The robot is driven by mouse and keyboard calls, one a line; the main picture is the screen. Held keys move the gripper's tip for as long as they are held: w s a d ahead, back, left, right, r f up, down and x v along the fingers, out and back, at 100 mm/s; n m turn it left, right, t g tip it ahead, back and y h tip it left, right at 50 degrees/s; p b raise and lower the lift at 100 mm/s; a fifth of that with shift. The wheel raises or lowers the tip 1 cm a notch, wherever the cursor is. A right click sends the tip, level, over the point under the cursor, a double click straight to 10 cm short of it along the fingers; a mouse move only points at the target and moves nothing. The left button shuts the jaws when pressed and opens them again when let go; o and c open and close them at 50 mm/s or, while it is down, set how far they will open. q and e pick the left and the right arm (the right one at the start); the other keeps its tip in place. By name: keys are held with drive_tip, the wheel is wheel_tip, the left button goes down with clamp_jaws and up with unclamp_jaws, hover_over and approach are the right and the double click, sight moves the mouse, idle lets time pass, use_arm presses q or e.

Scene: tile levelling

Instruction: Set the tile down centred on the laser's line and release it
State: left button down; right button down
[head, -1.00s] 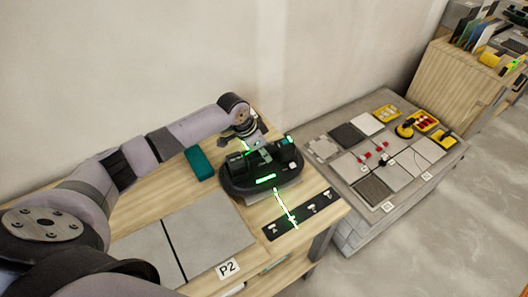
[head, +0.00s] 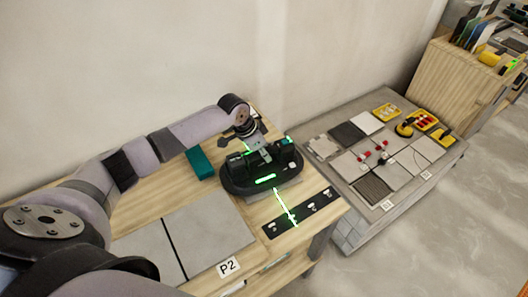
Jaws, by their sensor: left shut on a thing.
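My left gripper (head: 252,139) is shut on a black suction lifter (head: 235,181) with an oval base and green-lit marks, on the wood-topped bench. A grey tile (head: 262,193) shows as a thin edge under the lifter. Most of the tile is hidden, and I cannot tell whether it touches the bench. A bright green laser line (head: 286,207) runs from the lifter's front edge across the bench onto a black strip. Green light also falls on the lifter. My right gripper is not in view.
The black strip (head: 297,215) with pale marks lies at the bench's right edge. Large grey slabs (head: 207,236) lie by the P2 label (head: 229,266). A teal box (head: 200,163) is left of the lifter. A lower grey platform (head: 347,211) at right holds tiles and yellow trays.

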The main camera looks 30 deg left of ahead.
use_arm(q)
drive_tip(key=shift+w, duration=0.1)
idle(0.4)
drive_tip(key=c, duration=1.4)
unclamp_jaws()
drive_tip(key=shift+f, duration=0.1)
drive_tip(key=shift+s+f, duration=0.3)
drive_tip(key=v, duration=1.2)
drive_tip(key=shift+w+d+r, duration=0.1)
drive_tip(key=shift+r, duration=0.15)
